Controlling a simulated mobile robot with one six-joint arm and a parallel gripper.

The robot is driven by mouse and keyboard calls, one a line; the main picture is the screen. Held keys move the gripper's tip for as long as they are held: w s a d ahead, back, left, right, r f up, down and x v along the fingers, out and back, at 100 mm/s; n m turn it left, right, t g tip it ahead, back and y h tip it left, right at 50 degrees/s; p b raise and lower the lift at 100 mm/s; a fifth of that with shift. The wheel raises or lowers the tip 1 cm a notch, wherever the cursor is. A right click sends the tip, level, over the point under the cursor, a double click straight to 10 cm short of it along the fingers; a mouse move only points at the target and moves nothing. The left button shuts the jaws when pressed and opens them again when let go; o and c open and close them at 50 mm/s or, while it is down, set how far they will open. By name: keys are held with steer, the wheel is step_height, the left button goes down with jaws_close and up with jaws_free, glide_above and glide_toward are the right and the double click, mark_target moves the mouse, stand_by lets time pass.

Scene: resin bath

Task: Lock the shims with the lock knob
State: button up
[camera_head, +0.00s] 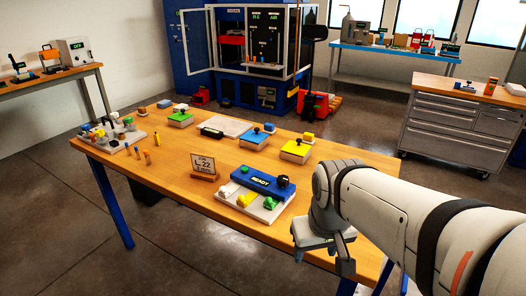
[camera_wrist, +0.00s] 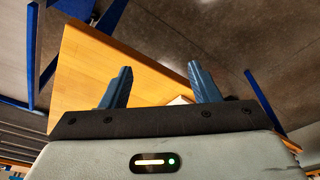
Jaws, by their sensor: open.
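A white fixture plate (camera_head: 268,214) stands near the front edge of the wooden table, with a blue block (camera_head: 262,185) on it that reads READY. A dark knob (camera_head: 283,182) sits at the block's right end; I cannot tell for sure that it is the lock knob. A yellow piece (camera_head: 246,199) and a green piece (camera_head: 270,203) sit along the front. Shims are too small to make out. My gripper (camera_head: 325,258) is to the right of and nearer than the fixture, apart from it. In the wrist view its two fingers (camera_wrist: 160,78) are spread and empty.
A sign reading 22 (camera_head: 204,164) stands left of the fixture on the table (camera_head: 170,190). Blocks with yellow (camera_head: 296,149), blue (camera_head: 255,140) and green (camera_head: 180,118) tops stand behind. Small bottles and a tray (camera_head: 118,140) are at the left. A drawer cabinet (camera_head: 455,125) is at right.

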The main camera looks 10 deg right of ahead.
steer(key=w+r+n+p, duration=0.2)
steer(key=w+r, duration=0.2)
steer(key=w, duration=0.3)
steer(key=n+g+p, duration=0.2)
steer(key=n+p, duration=0.5)
steer(key=n, duration=0.3)
glide_above(283, 178)
step_height(283, 178, down, 4)
steer(key=shift+s+r, duration=0.1)
steer(key=shift+s, duration=0.05)
steer(key=shift+w+f, duration=0.2)
steer(key=shift+f, duration=0.45)
step_height(283, 178, down, 7)
steer(key=shift+p, duration=0.65)
steer(key=shift+c, duration=0.3)
